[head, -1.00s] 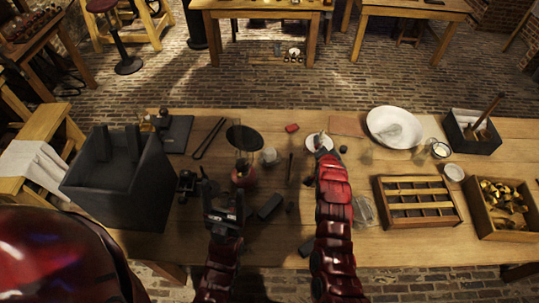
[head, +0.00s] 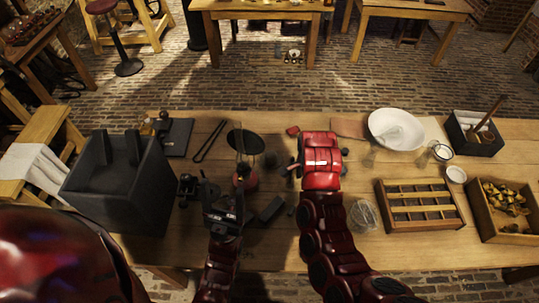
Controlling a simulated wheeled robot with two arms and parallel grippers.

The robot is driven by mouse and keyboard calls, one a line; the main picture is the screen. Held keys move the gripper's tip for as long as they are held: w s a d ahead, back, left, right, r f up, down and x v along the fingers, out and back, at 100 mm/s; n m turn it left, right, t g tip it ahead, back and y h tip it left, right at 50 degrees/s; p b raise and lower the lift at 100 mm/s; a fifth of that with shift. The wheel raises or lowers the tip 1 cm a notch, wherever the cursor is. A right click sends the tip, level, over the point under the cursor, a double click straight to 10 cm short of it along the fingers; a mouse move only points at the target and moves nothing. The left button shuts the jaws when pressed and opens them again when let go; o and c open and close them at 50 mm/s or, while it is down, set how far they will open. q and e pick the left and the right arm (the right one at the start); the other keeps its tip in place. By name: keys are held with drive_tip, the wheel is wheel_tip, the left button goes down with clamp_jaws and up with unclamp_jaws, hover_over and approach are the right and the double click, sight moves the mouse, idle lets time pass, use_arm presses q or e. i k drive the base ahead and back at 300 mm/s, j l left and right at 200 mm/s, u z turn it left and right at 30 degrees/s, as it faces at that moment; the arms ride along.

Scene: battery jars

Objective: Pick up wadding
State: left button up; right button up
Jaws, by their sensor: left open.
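I cannot make out the wadding for certain. A pale, soft-looking lump (head: 393,134) lies in the white bowl (head: 376,117) at the back right; it may be wadding. My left gripper (head: 222,194) is open and empty, low over the table in front of a glass jar with a reddish base (head: 248,178). My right gripper (head: 292,168) is near the middle of the table, mostly hidden by its own red wrist; I cannot see whether it holds anything.
A dark block (head: 271,209) lies right of my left gripper. A large black box (head: 115,190) stands at left. Black tongs (head: 210,139) and a dark disc (head: 246,141) lie behind. A slotted wooden tray (head: 420,222), a crate of brass parts (head: 480,228) and a dark box (head: 494,149) fill the right.

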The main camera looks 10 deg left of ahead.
sight(271, 157)
drive_tip(key=i+j, duration=0.75)
